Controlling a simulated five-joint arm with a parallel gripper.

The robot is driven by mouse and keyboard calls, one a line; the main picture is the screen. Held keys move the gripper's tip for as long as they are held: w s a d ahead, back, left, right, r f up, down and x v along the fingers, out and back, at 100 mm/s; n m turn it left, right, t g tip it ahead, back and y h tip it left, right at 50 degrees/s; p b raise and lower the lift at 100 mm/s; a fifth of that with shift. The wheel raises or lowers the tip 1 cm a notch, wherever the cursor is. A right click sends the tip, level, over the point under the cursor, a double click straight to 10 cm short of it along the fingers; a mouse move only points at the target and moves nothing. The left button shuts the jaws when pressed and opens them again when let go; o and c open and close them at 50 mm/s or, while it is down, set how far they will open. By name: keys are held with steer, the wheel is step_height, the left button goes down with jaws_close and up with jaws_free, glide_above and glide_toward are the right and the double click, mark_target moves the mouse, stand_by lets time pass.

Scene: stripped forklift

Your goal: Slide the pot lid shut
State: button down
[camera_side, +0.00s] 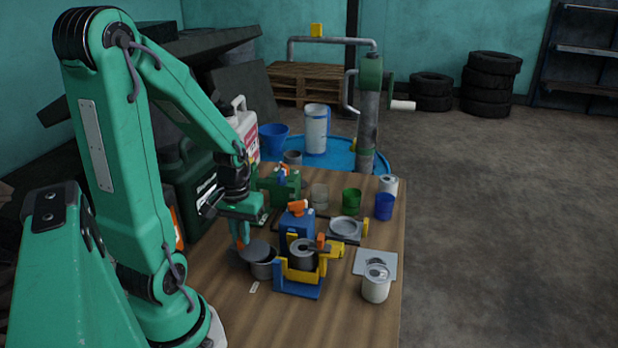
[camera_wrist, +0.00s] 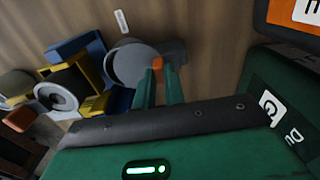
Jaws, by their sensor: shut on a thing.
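The grey pot (camera_side: 264,269) stands near the front of the wooden table, left of a blue and yellow holder. Its dark grey round lid (camera_side: 257,249) is over the top and appears offset to the left. The wrist view shows a grey round shape (camera_wrist: 128,66) at the pot, but I cannot separate lid from pot clearly there. My gripper (camera_side: 241,240) is low at the lid's left edge. In the wrist view, the fingers (camera_wrist: 158,72) are shut on a small orange knob (camera_wrist: 157,62) at the edge of the grey shape. The fingers partly hide this contact.
The blue and yellow holder (camera_side: 298,291) with a grey can stands close right of the pot. A blue jerrycan (camera_side: 297,231) is behind it. A small white tag (camera_side: 254,287) lies on bare wood in front.

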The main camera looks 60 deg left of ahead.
mark_target(251, 248)
steer(key=shift+w+d, duration=0.7)
steer(key=shift+w, duration=0.1)
steer(key=c, duration=1.5)
jaws_free()
steer(key=shift+o, duration=0.2)
steer(key=shift+r, duration=0.15)
step_height(251, 248, up, 8)
steer(key=shift+f, duration=0.2)
steer(key=w+d+r+m+t, duration=0.1)
steer(key=d+r+m+t, duration=0.4)
steer(key=d+r+m, duration=0.4)
steer(key=d, duration=0.4)
steer(key=shift+w+d+t, duration=0.2)
steer(key=shift+d+t, duration=0.1)
steer(key=shift+d, duration=0.1)
